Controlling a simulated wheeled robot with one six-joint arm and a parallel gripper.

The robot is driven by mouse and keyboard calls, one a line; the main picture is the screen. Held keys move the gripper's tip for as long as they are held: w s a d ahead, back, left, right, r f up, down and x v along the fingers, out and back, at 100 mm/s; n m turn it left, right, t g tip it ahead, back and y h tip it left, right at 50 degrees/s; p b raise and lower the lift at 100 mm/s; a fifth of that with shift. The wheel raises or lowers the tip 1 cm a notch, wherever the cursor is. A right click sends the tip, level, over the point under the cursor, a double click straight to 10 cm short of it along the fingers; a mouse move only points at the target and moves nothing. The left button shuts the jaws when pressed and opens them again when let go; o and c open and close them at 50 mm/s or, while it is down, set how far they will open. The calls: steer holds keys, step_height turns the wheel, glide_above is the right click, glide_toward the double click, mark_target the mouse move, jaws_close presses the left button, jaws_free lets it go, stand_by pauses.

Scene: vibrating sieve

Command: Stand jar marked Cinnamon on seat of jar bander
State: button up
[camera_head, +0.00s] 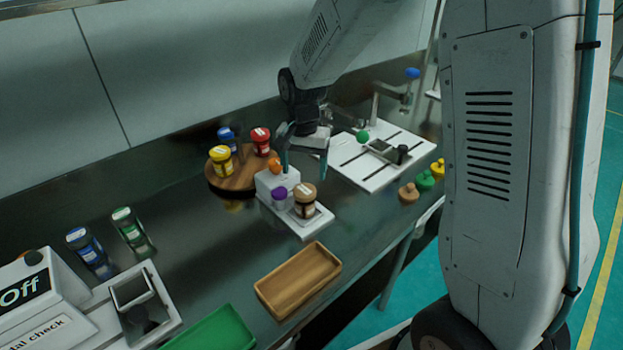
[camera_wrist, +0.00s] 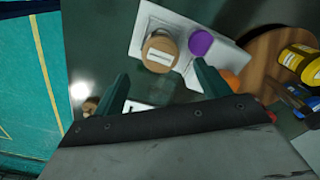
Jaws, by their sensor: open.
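A brown-lidded jar with a white label (camera_head: 305,200) stands upright on the front pad of a white device (camera_head: 313,228); the label's text is too small to read. The device has a purple knob (camera_head: 279,195) and an orange ball (camera_head: 275,167) on its raised block. In the wrist view the jar (camera_wrist: 160,52) shows from above beside the purple knob (camera_wrist: 201,42). My gripper (camera_head: 305,168) is open and empty, pointing down just behind and above the jar; its fingers (camera_wrist: 163,88) are apart from the jar.
A round wooden stand (camera_head: 230,185) holds yellow, blue and red jars. A white board with fixtures (camera_head: 355,172) lies at right, near loose caps (camera_head: 409,193). A wooden tray (camera_head: 298,280), green tray (camera_head: 215,332), two jars (camera_head: 130,230) and an "Off" box (camera_head: 30,285) are nearer.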

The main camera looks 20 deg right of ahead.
steer(key=s+d+r+n+t, duration=0.1)
steer(key=s+r+n, duration=0.2)
steer(key=s+r, duration=0.6)
steer(key=s+d+r+n, duration=0.2)
steer(key=s+r, duration=0.4)
steer(key=s, duration=0.5)
steer(key=s+n, duration=0.2)
steer(key=s, duration=0.8)
steer(key=shift+r+n, duration=0.3)
steer(key=shift+r, duration=0.1)
